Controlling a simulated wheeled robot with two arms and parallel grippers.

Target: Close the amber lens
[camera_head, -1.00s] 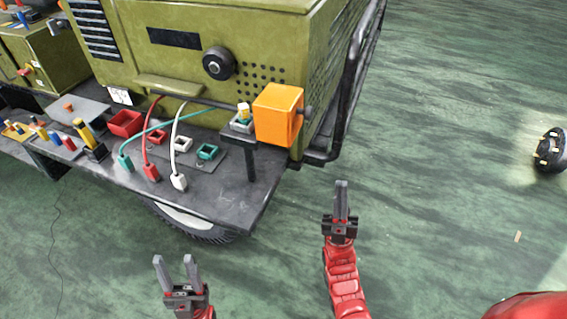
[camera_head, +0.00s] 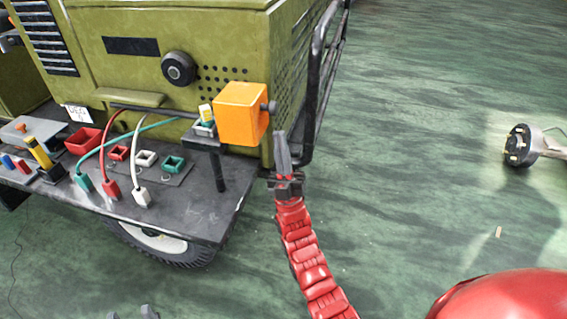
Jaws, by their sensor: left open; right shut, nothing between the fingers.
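The amber lens (camera_head: 241,113) is an orange box-shaped cover at the right front corner of the green machine, with a dark knob on its right side. A small yellow-topped piece (camera_head: 206,114) in a light and teal socket stands just left of it on a raised bracket, uncovered by the lens. My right gripper (camera_head: 281,136) is shut and empty, its fingertips just right of and slightly below the lens; I cannot tell whether they touch it. My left gripper (camera_head: 134,313) shows only its fingertips at the bottom edge, open and far below the lens.
The dark shelf (camera_head: 205,215) holds red, white and teal plugs with cables, sockets, a red bin (camera_head: 83,141) and a yellow lever (camera_head: 40,152). A black tubular rail (camera_head: 312,90) runs behind my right gripper.

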